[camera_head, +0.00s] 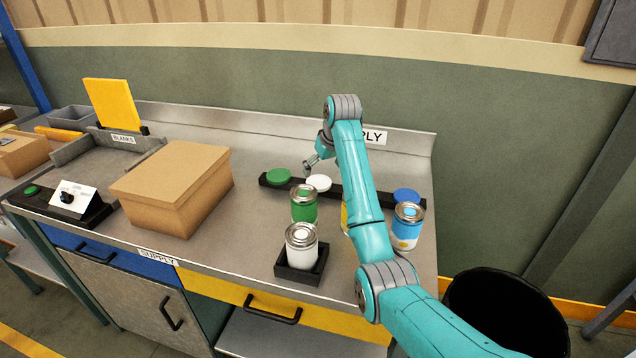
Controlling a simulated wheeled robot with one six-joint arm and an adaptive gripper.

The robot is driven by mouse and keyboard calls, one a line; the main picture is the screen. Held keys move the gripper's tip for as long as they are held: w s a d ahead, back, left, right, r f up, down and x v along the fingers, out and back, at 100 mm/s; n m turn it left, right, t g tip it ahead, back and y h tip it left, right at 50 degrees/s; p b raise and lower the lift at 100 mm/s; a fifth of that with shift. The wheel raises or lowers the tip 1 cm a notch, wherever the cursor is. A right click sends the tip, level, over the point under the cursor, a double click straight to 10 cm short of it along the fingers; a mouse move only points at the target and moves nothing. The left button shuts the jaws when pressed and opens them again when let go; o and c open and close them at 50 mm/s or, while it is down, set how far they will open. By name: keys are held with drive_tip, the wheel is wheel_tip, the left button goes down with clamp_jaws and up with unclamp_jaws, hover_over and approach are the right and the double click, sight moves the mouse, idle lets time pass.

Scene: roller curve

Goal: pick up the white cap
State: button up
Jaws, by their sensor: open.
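The white cap (319,183) lies flat on a long black strip (298,186) at the back of the metal bench, just right of a green cap (279,176). My gripper (308,168) is open and close above and behind the white cap, slightly to its left. I cannot tell whether it touches the cap. My teal arm reaches in from the lower right and hides part of the strip and most of a yellow object (345,219).
A white can (301,247) stands in a black holder (288,273) at the front. A green can (304,206) and a blue can (406,228) stand nearby. A blue cap (406,196) is at right. A cardboard box (176,187) fills the left; a black bin (505,315) stands beside the bench.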

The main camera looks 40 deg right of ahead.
sight(319, 181)
drive_tip(key=shift+x, duration=2.65)
drive_tip(key=shift+s, duration=0.1)
drive_tip(key=shift+c, duration=0.3)
drive_tip(key=c, duration=0.6)
